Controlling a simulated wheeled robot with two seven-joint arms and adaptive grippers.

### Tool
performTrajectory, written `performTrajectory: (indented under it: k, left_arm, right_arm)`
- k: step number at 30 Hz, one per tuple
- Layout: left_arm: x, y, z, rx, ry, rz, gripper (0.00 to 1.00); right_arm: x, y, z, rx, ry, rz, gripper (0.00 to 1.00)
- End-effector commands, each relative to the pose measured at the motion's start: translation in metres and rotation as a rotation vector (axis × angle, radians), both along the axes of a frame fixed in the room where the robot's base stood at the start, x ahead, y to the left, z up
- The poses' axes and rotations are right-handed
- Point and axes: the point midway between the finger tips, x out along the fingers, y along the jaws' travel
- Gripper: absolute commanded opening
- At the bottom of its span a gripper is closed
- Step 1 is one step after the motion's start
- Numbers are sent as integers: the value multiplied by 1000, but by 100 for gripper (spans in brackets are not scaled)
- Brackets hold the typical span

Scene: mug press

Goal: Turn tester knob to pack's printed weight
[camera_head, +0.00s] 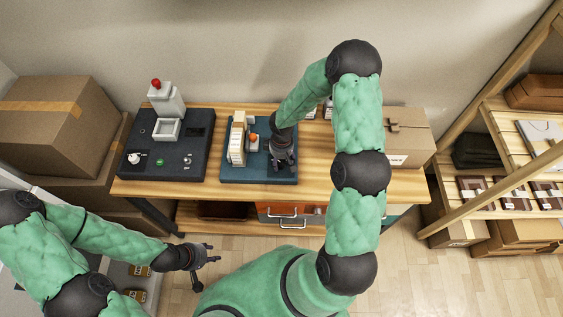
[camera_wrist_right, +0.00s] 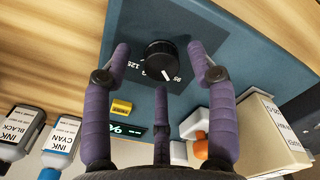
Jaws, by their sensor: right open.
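The tester is a blue-grey plate (camera_head: 232,176) on the wooden table; it also fills much of the right wrist view (camera_wrist_right: 265,40). A small display (camera_wrist_right: 127,130) shows green digits, hard to read. My left gripper (camera_head: 207,254) is open and empty before the table.
An orange-topped part (camera_head: 253,141) is beside the pack. Black and cyan ink bottles (camera_wrist_right: 58,142) stand near the tester. A dark machine with a red knob (camera_head: 168,130) stands left on the table. A cardboard box (camera_head: 408,138) is at the right end.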

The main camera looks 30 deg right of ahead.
Motion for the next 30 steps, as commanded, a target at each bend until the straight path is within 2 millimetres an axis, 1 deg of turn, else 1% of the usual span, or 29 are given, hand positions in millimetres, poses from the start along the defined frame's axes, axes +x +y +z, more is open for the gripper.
performTrajectory:
  k: [1, 3, 13, 14, 15, 17, 18, 19, 20, 30]
  left_arm:
    - [0, 0, -1, 0, 0, 0, 40]
    - [0, 0, -2, 0, 0, 0, 40]
    - [0, 0, -2, 0, 0, 0, 40]
    - [0, 0, -2, 0, 0, 0, 40]
    - [0, 0, -2, 0, 0, 0, 40]
    - [0, 0, -2, 0, 0, 0, 40]
    - [0, 0, -2, 0, 0, 0, 40]
    - [0, 0, -2, 0, 0, 0, 40]
    - [0, 0, -2, 0, 0, 0, 40]
    - [0, 0, -7, 0, 0, 0, 40]
  right_arm:
    - [0, 0, -5, 0, 1, 0, 58]
    - [0, 0, -9, 1, 0, 1, 58]
    - [0, 0, -11, 0, 0, 0, 58]
    - [0, 0, -11, 0, 0, 0, 53]
    - [0, 0, -11, 0, 0, 0, 41]
    - [0, 0, -11, 0, 0, 0, 24]
    - [0, 0, -11, 0, 0, 0, 13]
    - [0, 0, -11, 1, 0, 0, 5]
    - [0, 0, -11, 1, 0, 0, 3]
    - [-1, 1, -12, 1, 3, -26, 3]
